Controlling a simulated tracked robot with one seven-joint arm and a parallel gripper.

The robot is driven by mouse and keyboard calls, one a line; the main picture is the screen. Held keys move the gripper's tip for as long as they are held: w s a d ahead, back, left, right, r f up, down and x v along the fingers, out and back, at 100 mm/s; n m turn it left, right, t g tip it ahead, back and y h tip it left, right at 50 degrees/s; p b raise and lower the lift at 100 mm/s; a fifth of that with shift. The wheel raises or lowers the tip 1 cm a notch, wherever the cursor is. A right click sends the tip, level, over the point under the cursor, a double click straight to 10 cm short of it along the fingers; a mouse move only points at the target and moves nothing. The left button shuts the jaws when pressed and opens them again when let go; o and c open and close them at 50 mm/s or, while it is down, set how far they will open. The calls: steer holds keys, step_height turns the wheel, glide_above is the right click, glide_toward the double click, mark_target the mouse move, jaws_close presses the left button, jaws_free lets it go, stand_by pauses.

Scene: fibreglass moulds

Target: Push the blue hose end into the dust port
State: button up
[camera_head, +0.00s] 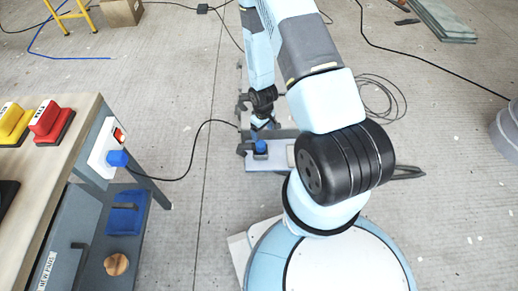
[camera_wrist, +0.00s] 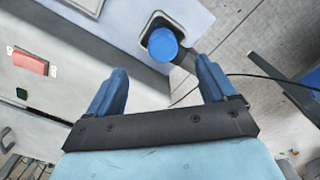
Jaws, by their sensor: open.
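The blue hose end (camera_wrist: 163,44) shows in the wrist view as a round blue piece with a dark part running off at its right. It overlaps a dark-rimmed opening, which looks like the dust port (camera_wrist: 158,20), on a pale housing. I cannot tell how deep it sits. In the head view the blue piece (camera_head: 260,146) is upright at a dark fitting on a grey low unit. My gripper (camera_wrist: 162,68) is open, its two blue fingers apart and empty, with the blue piece ahead between the fingertips. In the head view my gripper (camera_head: 264,123) is just above the blue piece.
A bench (camera_head: 50,170) at the left carries yellow and red boxes (camera_head: 48,120). A white switch box (camera_head: 107,145) with a blue plug (camera_head: 118,158) is on its side, and a black cable (camera_head: 190,155) runs across the floor. Open floor (camera_head: 170,75) lies beyond.

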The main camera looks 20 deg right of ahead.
mark_target(261, 143)
step_height(261, 143, down, 5)
steer(key=shift+f, duration=0.3)
steer(key=shift+f, duration=0.1)
steer(key=shift+w+a+f, duration=0.15)
steer(key=shift+a+f, duration=0.05)
steer(key=shift+f, duration=1.05)
steer(key=shift+w+a+f, duration=0.15)
steer(key=shift+f, duration=1.1)
steer(key=shift+c, duration=0.2)
steer(key=c, duration=1.1)
